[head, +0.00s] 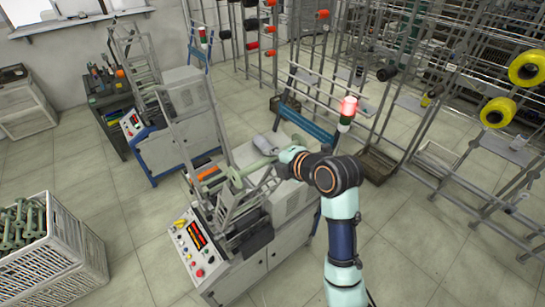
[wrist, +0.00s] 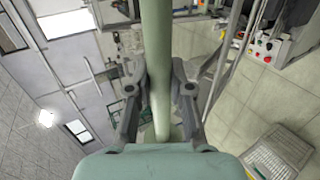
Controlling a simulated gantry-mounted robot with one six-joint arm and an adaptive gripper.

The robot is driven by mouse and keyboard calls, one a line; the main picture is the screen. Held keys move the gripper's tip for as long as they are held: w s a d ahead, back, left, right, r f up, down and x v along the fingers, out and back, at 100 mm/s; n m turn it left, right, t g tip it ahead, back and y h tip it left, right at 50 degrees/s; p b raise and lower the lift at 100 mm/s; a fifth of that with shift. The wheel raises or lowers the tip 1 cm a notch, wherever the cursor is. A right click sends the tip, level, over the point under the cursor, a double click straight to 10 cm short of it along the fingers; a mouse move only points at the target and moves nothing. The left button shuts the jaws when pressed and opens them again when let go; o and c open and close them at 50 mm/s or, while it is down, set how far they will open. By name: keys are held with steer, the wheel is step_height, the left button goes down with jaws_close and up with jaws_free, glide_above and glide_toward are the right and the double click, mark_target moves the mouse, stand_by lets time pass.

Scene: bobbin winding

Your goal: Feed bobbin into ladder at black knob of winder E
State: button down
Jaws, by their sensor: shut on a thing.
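My gripper (head: 266,145) is at the near winder (head: 240,262), above its upper part, at the ladder (head: 200,150). It is shut on a pale green bobbin (wrist: 158,60), whose shaft runs lengthwise between the two fingers in the wrist view. The bobbin also shows in the head view (head: 258,164), tilted, with its left end close to the ladder rails. I cannot tell whether it touches them. The winder's control panel (head: 197,245) has red, yellow and other knobs.
A white crate (head: 85,262) with several green bobbins stands at the left. A second winder (head: 175,130) stands behind. A signal lamp (head: 348,107) glows red beside my arm. Racks with yellow and black spools (head: 498,112) fill the right. Tiled floor between crate and winder is clear.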

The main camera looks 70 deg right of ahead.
step_height(320, 180, down, 6)
steer(key=w+d+b, duration=0.1)
steer(key=w+b, duration=0.1)
steer(key=b, duration=0.2)
steer(key=shift+d+r+b, duration=0.15)
steer(key=shift+r+b, duration=0.1)
steer(key=shift+b, duration=0.05)
steer(key=shift+w, duration=0.1)
stand_by(0.4)
steer(key=shift+w+d+f+b, duration=0.2)
steer(key=shift+w+f+b, duration=0.15)
steer(key=shift+f+b, duration=0.5)
steer(key=shift+w+d+f+b, duration=0.2)
steer(key=shift+w+f+b, duration=0.1)
steer(key=shift+f+b, duration=0.55)
steer(key=shift+w+d+f+b, duration=0.2)
steer(key=shift+w+f+b, duration=0.3)
steer(key=shift+f, duration=0.55)
steer(key=shift+s+f, duration=0.1)
steer(key=shift+w+d+f+b, duration=0.2)
steer(key=shift+w+f+b, duration=0.15)
steer(key=shift+f+b, duration=0.5)
steer(key=shift+w+d+f+b, duration=0.2)
steer(key=shift+w+f+b, duration=0.1)
steer(key=shift+f+b, duration=0.55)
steer(key=shift+w+d+f+b, duration=0.2)
steer(key=shift+w+f+b, duration=0.15)
steer(key=shift+f+b, duration=0.5)
steer(key=shift+f, duration=0.15)
